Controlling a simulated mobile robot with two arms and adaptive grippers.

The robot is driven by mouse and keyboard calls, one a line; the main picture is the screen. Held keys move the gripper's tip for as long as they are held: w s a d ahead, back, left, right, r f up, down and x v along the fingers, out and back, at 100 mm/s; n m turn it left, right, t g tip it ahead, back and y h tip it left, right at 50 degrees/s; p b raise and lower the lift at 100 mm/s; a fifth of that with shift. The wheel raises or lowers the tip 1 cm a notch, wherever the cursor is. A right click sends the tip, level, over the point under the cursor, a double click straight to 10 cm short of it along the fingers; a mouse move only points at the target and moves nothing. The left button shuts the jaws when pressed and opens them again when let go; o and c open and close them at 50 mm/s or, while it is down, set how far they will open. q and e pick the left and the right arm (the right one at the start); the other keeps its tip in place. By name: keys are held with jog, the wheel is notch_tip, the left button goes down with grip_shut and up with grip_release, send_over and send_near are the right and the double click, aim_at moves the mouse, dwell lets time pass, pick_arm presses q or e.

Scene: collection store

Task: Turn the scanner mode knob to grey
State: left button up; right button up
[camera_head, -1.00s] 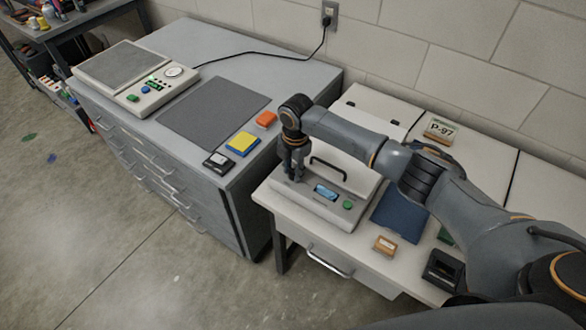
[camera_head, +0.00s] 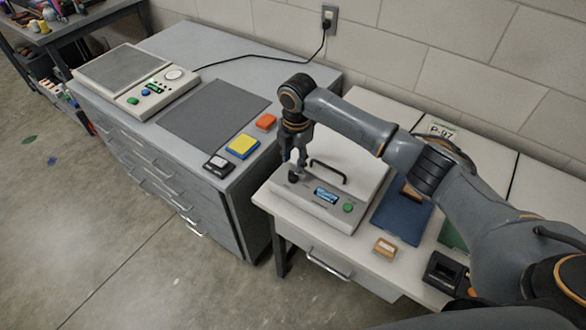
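The scanner (camera_head: 338,212) is a pale box with a black handle on its lid. A small dark knob (camera_head: 294,178) sits at the left end of this panel. Its pointer setting is too small to read. My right gripper (camera_head: 295,162) points down just above the knob, with its fingers apart and nothing visible between them. My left gripper is not in view.
A second device (camera_head: 150,107) with a grey plate stands on the grey drawer cabinet at left, beside a dark mat (camera_head: 213,112). Orange, yellow-blue and black small items lie near the cabinet edge.

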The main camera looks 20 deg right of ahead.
aim_at(294, 174)
notch_tip(294, 174, up, 6)
jog(key=shift+s+d+f, duration=0.1)
jog(key=shift+s, duration=0.05)
dwell(0.5)
